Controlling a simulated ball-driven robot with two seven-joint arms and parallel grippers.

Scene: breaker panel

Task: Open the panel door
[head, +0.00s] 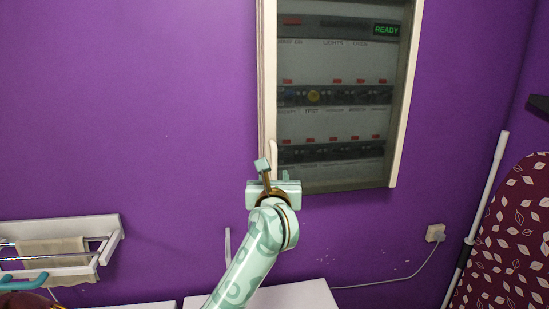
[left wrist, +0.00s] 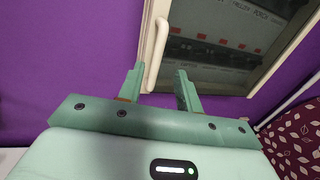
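The breaker panel door (head: 399,110) has a pale frame around a dark clear pane and appears shut on the purple wall. Its pale upright handle (head: 273,153) is at the lower left of the door. The handle also shows in the left wrist view (left wrist: 155,55). My left gripper (head: 273,169) is just below and in front of the handle in the head view. In the left wrist view my left gripper (left wrist: 160,70) is open, with the handle's lower part between its fingertips and a gap on each side. My right gripper is not in view.
Behind the pane are rows of breakers (head: 335,96) and a green READY display (head: 386,30). A white rack with a towel (head: 55,250) is at the lower left. A patterned ironing board (head: 515,230) leans at the right. A white surface (head: 300,296) is below.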

